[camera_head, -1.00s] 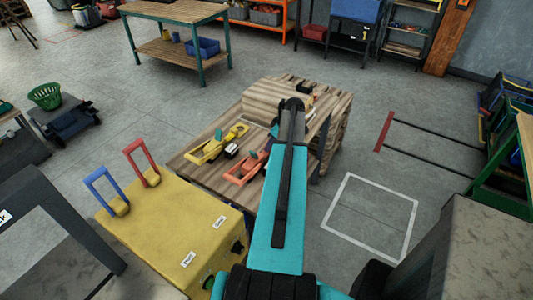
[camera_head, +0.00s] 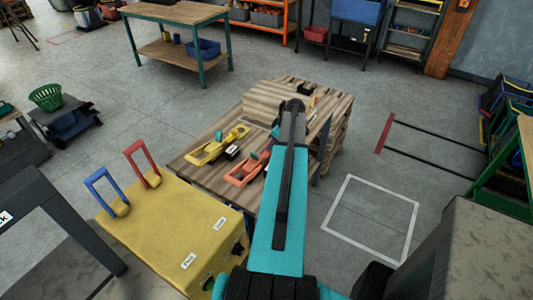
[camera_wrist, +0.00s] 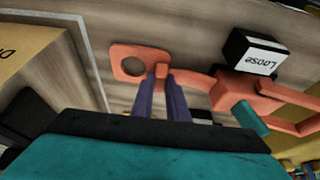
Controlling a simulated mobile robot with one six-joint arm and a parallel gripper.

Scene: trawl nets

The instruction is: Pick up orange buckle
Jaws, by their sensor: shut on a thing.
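The orange buckle (camera_wrist: 238,92) lies across the wrist view, with a holed end plate on the left and an open frame with a teal tab on the right. In the head view the orange buckle (camera_head: 246,170) shows on the wooden bench top, partly hidden by my arm. My gripper (camera_wrist: 163,80) has its two dark purple fingers close together on the narrow part beside the holed plate, shut on the buckle. I cannot tell whether the buckle is clear of the wood. My arm hides the gripper in the head view.
A black block labelled "Loose" (camera_wrist: 258,52) stands close beside the buckle. A yellow buckle (camera_head: 218,146) lies farther back on the bench. A yellow box (camera_head: 165,225) with blue and red handles stands in front. Wooden planks (camera_head: 280,95) are at the back.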

